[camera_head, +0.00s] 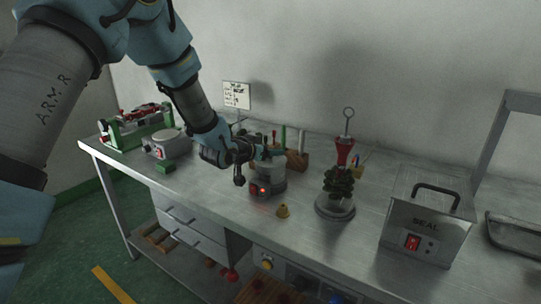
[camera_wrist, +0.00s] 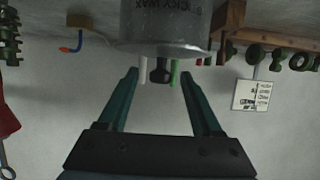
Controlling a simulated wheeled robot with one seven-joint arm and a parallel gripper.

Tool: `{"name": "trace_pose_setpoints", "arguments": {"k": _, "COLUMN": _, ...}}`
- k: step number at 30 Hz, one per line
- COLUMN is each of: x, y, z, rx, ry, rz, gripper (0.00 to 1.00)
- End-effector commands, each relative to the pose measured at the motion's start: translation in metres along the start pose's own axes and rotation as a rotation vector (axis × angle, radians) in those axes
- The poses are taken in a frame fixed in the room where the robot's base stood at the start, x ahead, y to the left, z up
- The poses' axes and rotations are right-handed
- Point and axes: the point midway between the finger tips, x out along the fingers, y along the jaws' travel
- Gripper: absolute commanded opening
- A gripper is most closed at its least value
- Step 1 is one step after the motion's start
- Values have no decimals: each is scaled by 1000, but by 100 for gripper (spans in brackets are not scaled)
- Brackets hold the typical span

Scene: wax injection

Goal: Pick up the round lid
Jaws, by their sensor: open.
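The wax pot (camera_head: 268,172) is a grey cylinder on a dark base with a lit red light. It also fills the top of the wrist view (camera_wrist: 165,22), where it appears upside down with lettering reading partly "WAX". My gripper (camera_wrist: 158,74) is open, with two teal fingers spread apart and nothing gripped. In the head view my gripper (camera_head: 262,153) is at the pot's top and partly hides it.
A wooden tool holder (camera_head: 296,160) with upright sticks stands close behind the pot. A small brass piece (camera_head: 283,211) lies in front. A scale (camera_head: 165,145) is left. The front bench edge is mostly clear.

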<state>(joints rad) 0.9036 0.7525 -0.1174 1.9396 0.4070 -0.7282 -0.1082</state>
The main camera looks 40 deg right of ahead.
Motion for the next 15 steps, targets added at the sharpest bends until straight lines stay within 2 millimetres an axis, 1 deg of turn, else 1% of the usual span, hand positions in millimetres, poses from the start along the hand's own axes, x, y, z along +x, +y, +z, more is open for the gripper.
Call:
{"name": "trace_pose_setpoints", "arguments": {"k": 3, "x": 8, "y": 0, "z": 0, "rx": 1, "ry": -1, "rz": 1, "gripper": 66}}
{"name": "trace_pose_setpoints", "arguments": {"k": 10, "x": 9, "y": 0, "z": 1, "rx": 1, "ry": -2, "rz": 0, "gripper": 66}}
{"name": "trace_pose_setpoints", "arguments": {"k": 11, "x": 9, "y": 0, "z": 1, "rx": 1, "ry": -2, "rz": 0, "gripper": 65}}
{"name": "trace_pose_setpoints", "arguments": {"k": 15, "x": 9, "y": 0, "z": 1, "rx": 1, "ry": -2, "rz": 0, "gripper": 50}}
